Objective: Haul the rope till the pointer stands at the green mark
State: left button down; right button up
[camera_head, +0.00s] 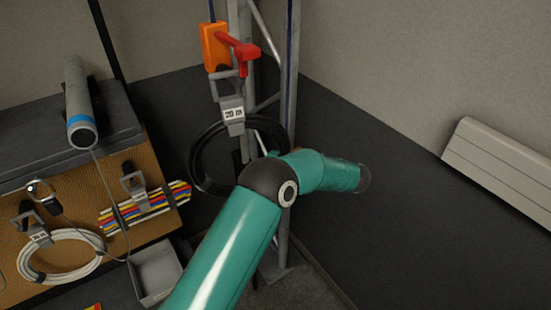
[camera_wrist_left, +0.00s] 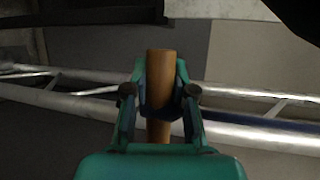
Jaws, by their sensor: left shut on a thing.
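In the left wrist view my left gripper (camera_wrist_left: 160,85) is shut on a brown-orange cylinder (camera_wrist_left: 160,62), like a wooden handle, which sticks out beyond and below the fingers. I cannot tell how it joins the rope. In the head view a blue rope (camera_head: 211,10) enters the top of an orange block (camera_head: 214,46) with a red lever (camera_head: 243,51) on the truss. A blue line also runs along the truss (camera_head: 291,60). No pointer or green mark can be made out. A teal arm of mine covers the lower truss; no gripper shows there.
A black cable coil (camera_head: 205,155) hangs under a "20 m" tag (camera_head: 233,114). At left are a board (camera_head: 20,255) with a white coil (camera_head: 60,270), coloured strips (camera_head: 150,205), a grey tray (camera_head: 156,270) and a grey cylinder (camera_head: 78,105). Floor at right is clear to a wall heater (camera_head: 500,165).

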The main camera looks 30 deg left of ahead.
pick_arm(q)
notch_tip(320, 180, down, 12)
jog(key=b, duration=0.8)
jog(key=shift+d+r+b, duration=0.15)
jog(key=shift+r+b, duration=0.1)
jog(key=shift+b, duration=0.05)
jog(key=c, duration=0.9)
grip_release()
jog(key=shift+r, duration=0.15)
jog(key=shift+c, duration=0.2)
jog(key=v, duration=1.2)
